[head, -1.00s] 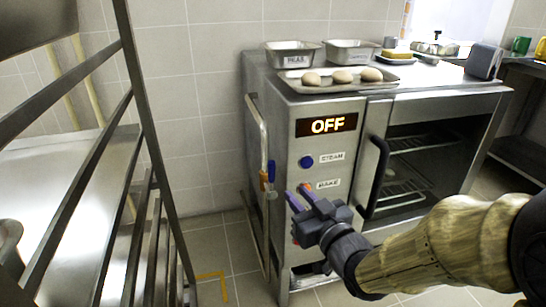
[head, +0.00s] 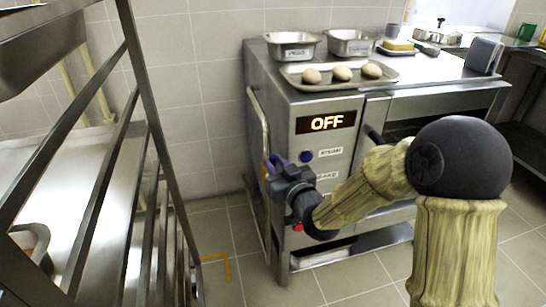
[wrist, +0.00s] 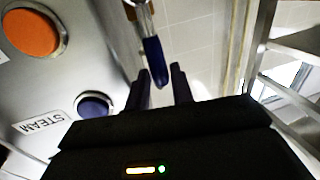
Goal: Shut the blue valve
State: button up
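The blue valve handle (wrist: 154,60) shows in the wrist view, attached to a metal fitting at the top edge. In the head view I cannot tell the handle from my gripper, which covers that spot. My gripper (wrist: 161,72) is open, with one finger on each side of the handle's lower end. I cannot tell whether either finger touches it. In the head view my gripper (head: 274,162) is at the oven's left front edge, near the vertical pipe (head: 262,130).
The steel oven (head: 340,108) reads OFF. Its front carries a blue button (head: 306,156) labelled STEAM, also in the wrist view (wrist: 94,104), where an orange button (wrist: 32,32) shows too. A tray (head: 345,84) with buns lies on top. A metal rack (head: 140,120) stands left.

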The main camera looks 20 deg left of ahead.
jog(key=shift+x, duration=1.1)
jog(key=shift+c, duration=0.3)
grip_shut()
jog(key=shift+w+d, duration=0.1)
jog(key=shift+w, duration=0.05)
